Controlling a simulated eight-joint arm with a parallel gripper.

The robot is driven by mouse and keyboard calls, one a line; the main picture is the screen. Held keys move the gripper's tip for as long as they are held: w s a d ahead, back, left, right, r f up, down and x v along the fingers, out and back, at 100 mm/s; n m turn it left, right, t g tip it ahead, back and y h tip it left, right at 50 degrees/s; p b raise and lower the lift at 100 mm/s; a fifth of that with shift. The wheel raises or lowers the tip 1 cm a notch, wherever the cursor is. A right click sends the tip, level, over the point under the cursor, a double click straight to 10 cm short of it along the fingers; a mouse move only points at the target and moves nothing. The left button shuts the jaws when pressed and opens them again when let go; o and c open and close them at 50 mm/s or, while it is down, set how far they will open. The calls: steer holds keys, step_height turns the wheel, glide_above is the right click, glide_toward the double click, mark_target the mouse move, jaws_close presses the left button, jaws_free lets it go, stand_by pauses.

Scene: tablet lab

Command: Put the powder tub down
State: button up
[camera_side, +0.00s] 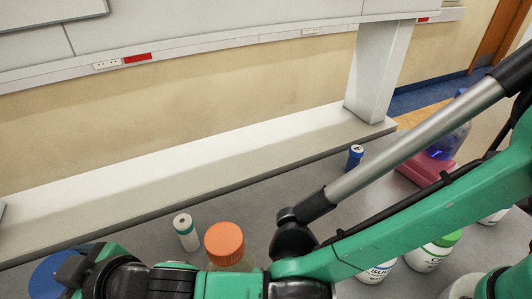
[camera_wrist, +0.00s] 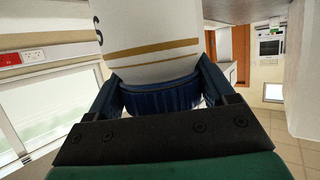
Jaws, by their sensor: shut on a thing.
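The powder tub (camera_wrist: 155,35) fills the upper middle of the wrist view. It has a white body with gold-brown bands and a ribbed dark blue lid. My gripper (camera_wrist: 160,90) is shut on it at the lid, one finger on each side. In the side view the round blue lid of the powder tub (camera_side: 50,277) shows at the lower left corner, beside my gripper (camera_side: 72,270). The tub's body is cut off by the picture's edge there, so I cannot tell whether its base touches the bench.
White tubs (camera_side: 432,252) stand partly behind my arm. A pink tray (camera_side: 428,170) is at the right. The bench's middle is clear.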

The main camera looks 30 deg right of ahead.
steer(key=shift+f, duration=1.15)
steer(key=o, duration=1.5)
steer(key=shift+s+d+r, duration=0.2)
steer(key=shift+d, duration=0.05)
steer(key=v, duration=1.1)
steer(key=shift+s+d+r, duration=0.1)
steer(key=shift+d, duration=0.05)
